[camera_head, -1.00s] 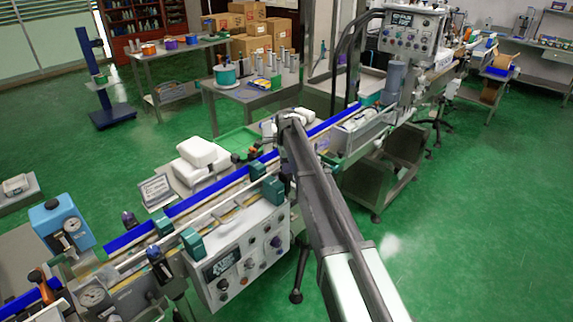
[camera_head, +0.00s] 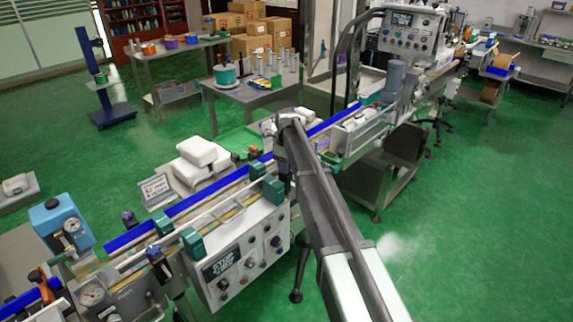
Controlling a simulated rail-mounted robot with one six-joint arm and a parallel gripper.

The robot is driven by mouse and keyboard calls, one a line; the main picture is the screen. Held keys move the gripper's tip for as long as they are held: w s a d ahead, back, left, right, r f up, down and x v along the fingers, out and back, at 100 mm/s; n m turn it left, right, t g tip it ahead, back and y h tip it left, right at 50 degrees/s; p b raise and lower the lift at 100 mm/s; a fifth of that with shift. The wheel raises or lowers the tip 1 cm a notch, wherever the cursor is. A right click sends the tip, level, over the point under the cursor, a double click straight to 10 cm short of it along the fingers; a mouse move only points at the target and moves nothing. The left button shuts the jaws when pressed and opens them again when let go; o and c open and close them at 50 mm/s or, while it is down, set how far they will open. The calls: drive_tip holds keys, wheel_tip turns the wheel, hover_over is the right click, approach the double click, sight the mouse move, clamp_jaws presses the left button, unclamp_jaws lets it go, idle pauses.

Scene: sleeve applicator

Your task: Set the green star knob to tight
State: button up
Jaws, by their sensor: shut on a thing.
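My arm reaches in from the lower right. Its end and my gripper (camera_head: 283,160) are over the conveyor line, just above the right end of the front control box. The gripper is mostly hidden by my own wrist and is small here. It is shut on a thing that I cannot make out. I cannot pick out the green star knob for certain; the spot at the fingertips is covered by my arm. Dark green blocks (camera_head: 272,190) sit on the rail just left of the gripper.
The front control box (camera_head: 243,262) with a display and several knobs hangs below the rail. White packs (camera_head: 196,152) lie behind the line. A grey motor housing (camera_head: 394,78) and a second control panel (camera_head: 410,32) stand at the right. Green floor is open in front.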

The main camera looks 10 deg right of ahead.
idle(0.5)
drive_tip(key=o, duration=0.9)
wheel_tip(320, 180, up, 11)
drive_tip(key=p, duration=1)
drive_tip(key=shift+f+p, duration=0.1)
drive_tip(key=shift+p, duration=0.3)
